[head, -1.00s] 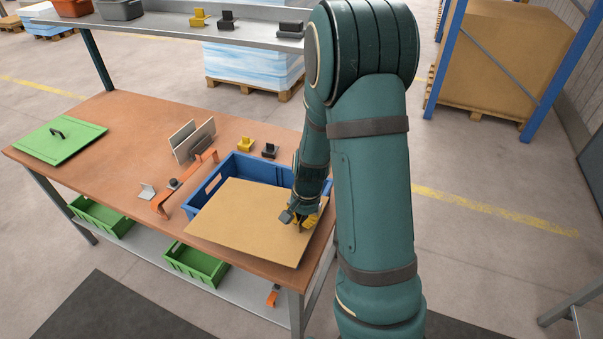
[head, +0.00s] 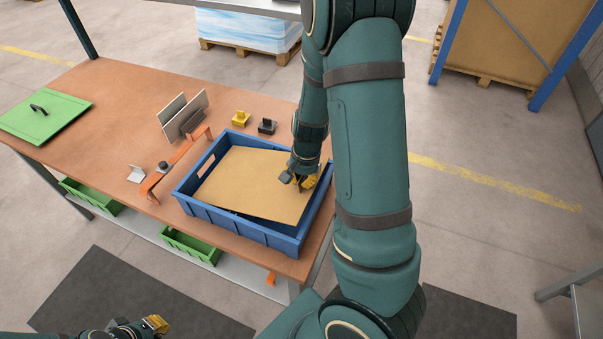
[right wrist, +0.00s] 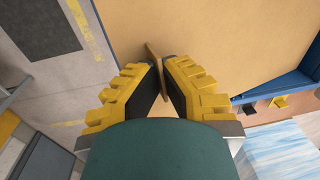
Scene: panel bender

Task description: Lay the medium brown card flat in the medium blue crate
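The medium brown card (head: 250,185) lies within the outline of the blue crate (head: 250,233) on the bench. A dark gap shows between the card's near edge and the crate's front wall; I cannot tell whether the card touches the floor. My right gripper (head: 303,183) is at the card's right part. In the right wrist view its fingers (right wrist: 160,75) close around a thin brown upright piece (right wrist: 154,58) standing on the card (right wrist: 225,40). My left gripper (head: 157,324) is low at the bottom left, away from the bench, its opening unclear.
An orange bracket (head: 178,163), upright plates (head: 184,113), a yellow block (head: 241,118) and a black block (head: 267,126) stand behind and left of the crate. A green lid (head: 45,118) lies at the far left. Green crates (head: 190,246) sit on the lower shelf.

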